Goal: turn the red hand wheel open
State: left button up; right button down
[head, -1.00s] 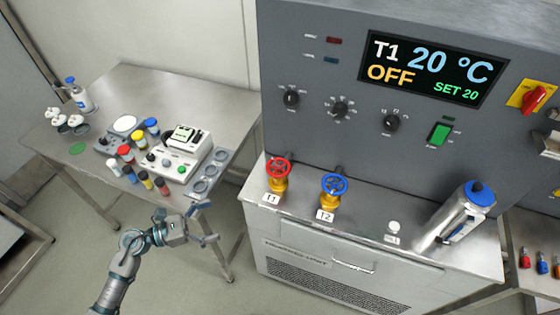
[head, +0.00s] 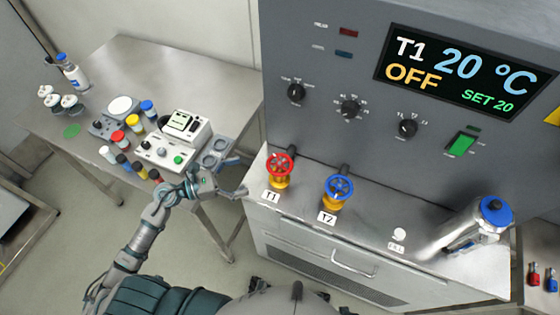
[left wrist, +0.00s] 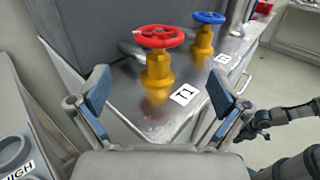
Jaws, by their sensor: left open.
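The red hand wheel (head: 280,164) sits on a yellow valve body marked T1 on the steel ledge of the grey unit. In the left wrist view the red wheel (left wrist: 158,36) is at the upper middle, beyond the fingers. My left gripper (head: 240,177) is open and empty, just left of the T1 valve and apart from it. Its two blue-padded fingers show on either side of the valve in the wrist view. What looks like my right gripper (left wrist: 258,126) is dark and small at the right of that view; its jaws are unclear.
A blue hand wheel (head: 338,188) on valve T2 stands right of the red one. A silver bottle with a blue cap (head: 480,228) stands farther right on the ledge. The left table holds a white instrument (head: 172,145) and several capped vials. The display reads T1 20 °C, OFF.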

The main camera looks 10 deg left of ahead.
pick_arm(q)
jog(key=p, duration=0.2)
send_near(292, 161)
jog(key=x, duration=0.5)
jog(key=shift+w+d+f, duration=0.1)
jog(key=shift+w+f, duration=0.25)
jog(key=shift+w+d+f+p, duration=0.15)
jog(key=shift+w+d+p, duration=0.2)
jog(key=shift+d, duration=0.2)
pick_arm(e)
jog(key=s+d+f, duration=0.1)
jog(key=s+f, duration=0.2)
jog(key=s, duration=0.4)
jog(key=shift+d, duration=0.25)
jog(key=shift+f, duration=0.1)
pick_arm(q)
jog(key=c, duration=1)
